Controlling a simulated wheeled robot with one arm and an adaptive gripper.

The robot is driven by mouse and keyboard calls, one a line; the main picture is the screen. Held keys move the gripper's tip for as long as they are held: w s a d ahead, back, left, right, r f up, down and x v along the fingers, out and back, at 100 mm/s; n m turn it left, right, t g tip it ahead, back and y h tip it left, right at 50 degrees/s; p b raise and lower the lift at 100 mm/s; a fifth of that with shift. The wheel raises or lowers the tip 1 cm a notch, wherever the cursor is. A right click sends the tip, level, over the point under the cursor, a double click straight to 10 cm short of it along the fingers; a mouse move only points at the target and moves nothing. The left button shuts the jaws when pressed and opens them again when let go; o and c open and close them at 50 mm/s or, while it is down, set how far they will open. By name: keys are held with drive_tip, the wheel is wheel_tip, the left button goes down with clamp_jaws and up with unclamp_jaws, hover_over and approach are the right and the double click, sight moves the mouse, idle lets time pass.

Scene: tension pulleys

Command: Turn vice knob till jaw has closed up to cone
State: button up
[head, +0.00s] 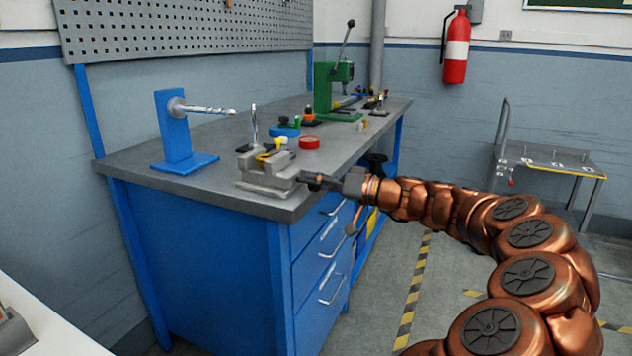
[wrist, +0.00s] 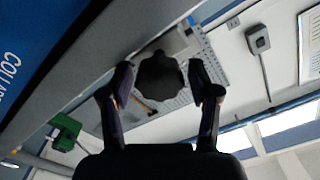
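The grey vice (head: 265,172) sits at the front right corner of the workbench in the head view. A small yellow piece (head: 265,156) shows at its jaws; I cannot make out clearly which part is the cone or how wide the jaw gap is. My gripper (head: 312,183) is at the vice's right end, just past the bench edge. In the wrist view the dark round vice knob (wrist: 160,75) lies between the two fingers of my gripper (wrist: 162,78). The fingers are open, one on each side of the knob, with a narrow gap visible on both sides. The gripper hides the knob in the head view.
The grey-topped workbench (head: 222,150) also holds a blue stand (head: 175,130) with a drill bit, a red round container (head: 309,142) and a green press (head: 325,90). Drawer handles (head: 330,247) project below my gripper.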

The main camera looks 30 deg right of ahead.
drive_tip(key=shift+d, duration=0.1)
idle(0.3)
drive_tip(key=n, duration=0.3)
drive_tip(key=shift+r+n+p, duration=0.25)
drive_tip(key=shift+n+p, duration=0.35)
drive_tip(key=shift+p, duration=0.15)
drive_tip(key=shift+n+p, duration=0.4)
drive_tip(key=shift+p, duration=0.35)
drive_tip(key=shift+n+p, duration=0.4)
drive_tip(key=shift+p, duration=0.75)
